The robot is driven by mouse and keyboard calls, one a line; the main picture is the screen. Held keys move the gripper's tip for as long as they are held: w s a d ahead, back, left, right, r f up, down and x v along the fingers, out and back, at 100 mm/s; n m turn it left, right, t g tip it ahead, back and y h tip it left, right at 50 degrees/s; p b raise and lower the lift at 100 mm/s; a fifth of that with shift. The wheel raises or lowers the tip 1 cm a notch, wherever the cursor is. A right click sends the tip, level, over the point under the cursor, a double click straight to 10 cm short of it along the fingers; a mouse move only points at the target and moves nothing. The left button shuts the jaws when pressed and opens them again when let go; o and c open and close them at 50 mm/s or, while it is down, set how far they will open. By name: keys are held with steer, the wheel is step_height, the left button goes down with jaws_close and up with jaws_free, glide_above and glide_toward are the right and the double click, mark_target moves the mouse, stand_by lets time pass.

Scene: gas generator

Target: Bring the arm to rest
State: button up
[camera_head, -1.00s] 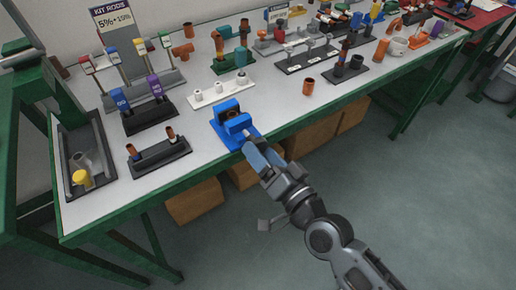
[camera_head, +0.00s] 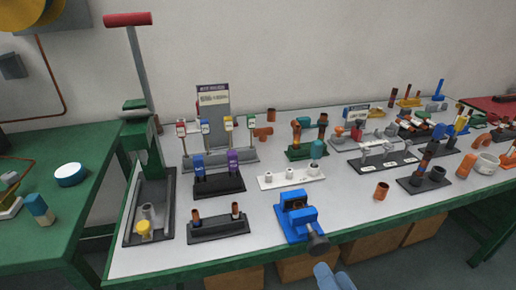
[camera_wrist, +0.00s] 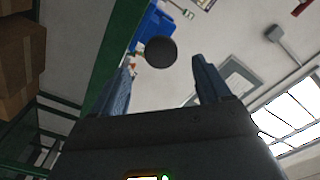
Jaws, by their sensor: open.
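My gripper (camera_wrist: 163,82) has its two blue fingers spread apart in the wrist view, with nothing between them. In the head view only the blue fingertips (camera_head: 333,277) show at the bottom edge; the rest of the arm is out of frame. The fingers are in front of the table's front edge, below and apart from the blue vise (camera_head: 292,205). The vise stands at the table's front edge with its dark round knob (camera_head: 318,243) toward me. The knob (camera_wrist: 160,52) also shows beyond the fingers in the wrist view.
The white tabletop (camera_head: 350,205) holds a black stand with two small rods (camera_head: 218,228), a grey tray (camera_head: 132,228) and an orange ring (camera_head: 381,191). Cardboard boxes (camera_head: 375,246) stand underneath. A green table (camera_head: 45,175) is at left.

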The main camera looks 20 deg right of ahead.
steer(key=s+r+n+g, duration=0.1)
steer(key=s+r+n, duration=0.2)
steer(key=s, duration=0.9)
steer(key=s+r+n+g, duration=0.2)
steer(key=s+r+n, duration=0.2)
steer(key=s, duration=0.9)
steer(key=n, duration=0.2)
steer(key=shift+n, duration=0.3)
steer(key=shift+o, duration=0.2)
steer(key=shift+d, duration=0.1)
